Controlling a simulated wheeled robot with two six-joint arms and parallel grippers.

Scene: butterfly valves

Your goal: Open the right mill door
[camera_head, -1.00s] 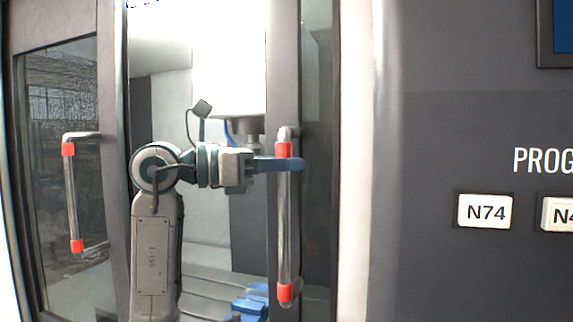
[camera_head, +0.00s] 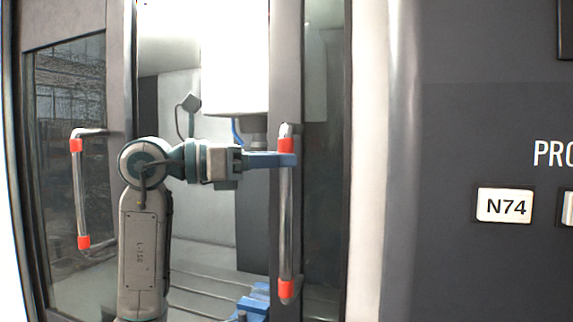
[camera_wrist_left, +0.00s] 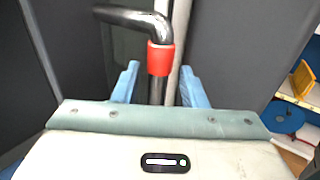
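The right mill door (camera_head: 287,60) has a vertical bar handle (camera_head: 286,220) with red collars at top and bottom. To its left is a gap into the machine. My left gripper (camera_head: 285,160) is at the handle's upper red collar. In the left wrist view, its two blue fingers (camera_wrist_left: 160,88) stand on either side of the handle (camera_wrist_left: 160,58), with visible gaps between bar and fingers. Contact is not visible. The handle's lower part is hidden there by the gripper body. My right gripper is not in view.
The left door (camera_head: 120,100) has a similar handle (camera_head: 80,195). Inside stand a white spindle housing (camera_head: 235,60) and a blue vise (camera_head: 252,300). A dark control panel with an N74 button (camera_head: 505,206) is right of the pale post (camera_head: 370,200).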

